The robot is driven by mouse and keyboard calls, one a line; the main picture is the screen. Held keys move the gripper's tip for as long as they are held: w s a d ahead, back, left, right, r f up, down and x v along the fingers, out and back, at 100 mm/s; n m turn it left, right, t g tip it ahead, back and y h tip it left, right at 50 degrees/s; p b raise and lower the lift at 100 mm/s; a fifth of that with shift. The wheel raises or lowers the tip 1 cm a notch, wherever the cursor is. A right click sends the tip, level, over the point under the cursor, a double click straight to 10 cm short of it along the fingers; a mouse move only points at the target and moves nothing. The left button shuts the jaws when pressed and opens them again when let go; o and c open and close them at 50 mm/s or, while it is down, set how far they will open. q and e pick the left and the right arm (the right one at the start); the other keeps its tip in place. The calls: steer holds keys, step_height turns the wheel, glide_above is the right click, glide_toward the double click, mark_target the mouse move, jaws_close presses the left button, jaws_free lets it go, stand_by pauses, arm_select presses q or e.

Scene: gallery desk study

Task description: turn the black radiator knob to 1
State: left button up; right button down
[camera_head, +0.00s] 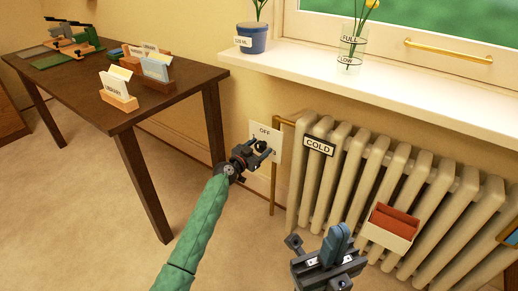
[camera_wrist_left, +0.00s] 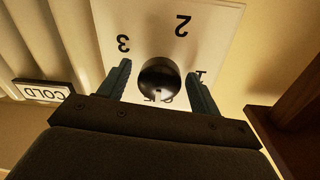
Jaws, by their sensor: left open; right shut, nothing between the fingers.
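The black radiator knob (camera_head: 261,144) sits on a white dial plate (camera_head: 258,130) marked OFF, beside the radiator. The left wrist view shows the knob (camera_wrist_left: 160,78) upside down, with 2 and 3 readable on the plate (camera_wrist_left: 150,25) and the 1 partly hidden by a finger. A pale mark shows at the knob's lower edge there, towards the partly hidden OFF. My left gripper (camera_wrist_left: 160,84) is open, with one finger on each side of the knob and visible gaps. My right gripper (camera_head: 337,244) is shut and empty, low in front of the radiator.
The ribbed radiator (camera_head: 345,180) carries a COLD sign (camera_head: 319,146) and a box with red contents (camera_head: 391,228). A windowsill (camera_head: 380,82) with a blue pot (camera_head: 251,38) and glass vase (camera_head: 353,45) is above. A dark table (camera_head: 90,93) stands left.

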arm_select(q)
steer(key=c, duration=1)
steer(key=shift+o, duration=0.2)
steer(key=shift+f, duration=0.1)
